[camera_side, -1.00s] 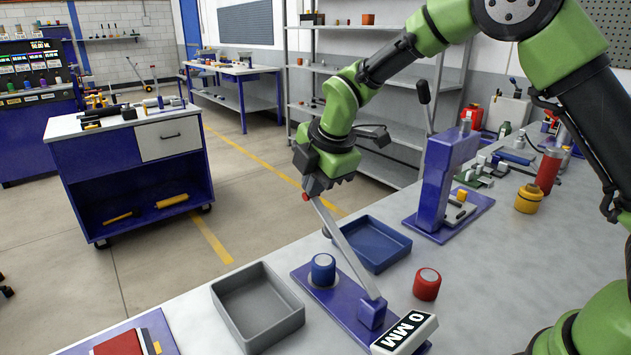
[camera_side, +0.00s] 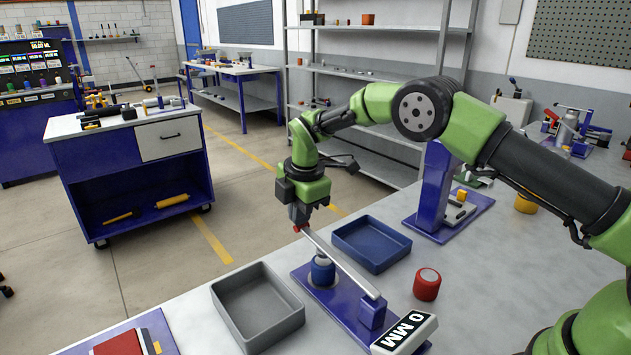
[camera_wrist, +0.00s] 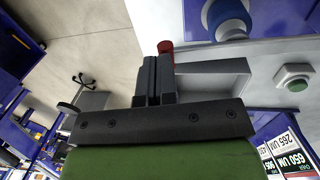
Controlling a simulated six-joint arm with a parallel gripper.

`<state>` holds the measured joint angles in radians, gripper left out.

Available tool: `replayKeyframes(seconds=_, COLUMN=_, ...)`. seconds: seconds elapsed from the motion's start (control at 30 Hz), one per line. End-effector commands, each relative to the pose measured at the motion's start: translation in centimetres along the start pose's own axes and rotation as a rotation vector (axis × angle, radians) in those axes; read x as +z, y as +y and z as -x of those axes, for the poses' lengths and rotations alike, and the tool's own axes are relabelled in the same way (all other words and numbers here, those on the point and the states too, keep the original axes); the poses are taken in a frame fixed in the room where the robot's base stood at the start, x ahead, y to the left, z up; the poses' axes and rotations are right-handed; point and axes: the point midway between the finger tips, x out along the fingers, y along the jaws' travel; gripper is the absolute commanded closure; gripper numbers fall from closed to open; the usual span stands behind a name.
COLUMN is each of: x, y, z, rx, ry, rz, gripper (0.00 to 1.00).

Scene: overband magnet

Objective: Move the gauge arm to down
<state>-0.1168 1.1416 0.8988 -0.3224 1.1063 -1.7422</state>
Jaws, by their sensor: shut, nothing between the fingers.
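The gauge arm (camera_side: 345,268) is a silver bar hinged at a blue block (camera_side: 372,312) on a blue base plate (camera_side: 338,309). It slopes slightly up from the hinge, passing over a blue cylinder (camera_side: 322,272) and looking to rest on or just above its top. Its free end has a red tip (camera_side: 297,229), also in the wrist view (camera_wrist: 165,46). My gripper (camera_side: 297,218) is shut and empty, fingers pointing down right above the tip. Whether they touch it is unclear. In the wrist view my fingers (camera_wrist: 153,78) are together beside the red tip.
A grey tray (camera_side: 278,328) stands left of the base plate and a blue tray (camera_side: 371,242) behind it. A red cylinder (camera_side: 427,284) stands to the right. A sign reading "0 MM" (camera_side: 404,331) is at the hinge end. A blue press (camera_side: 433,190) stands behind.

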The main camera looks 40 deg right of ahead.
Motion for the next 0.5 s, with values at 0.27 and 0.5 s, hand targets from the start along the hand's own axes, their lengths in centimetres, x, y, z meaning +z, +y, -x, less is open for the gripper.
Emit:
replayKeyframes(seconds=0.27, x=0.0, y=0.1, z=-1.9, rx=0.001, ry=0.000, rz=0.000, gripper=1.00)
replayKeyframes(seconds=0.5, x=0.0, y=0.1, z=-2.2, rx=0.001, ry=0.000, rz=-0.001, gripper=1.00)
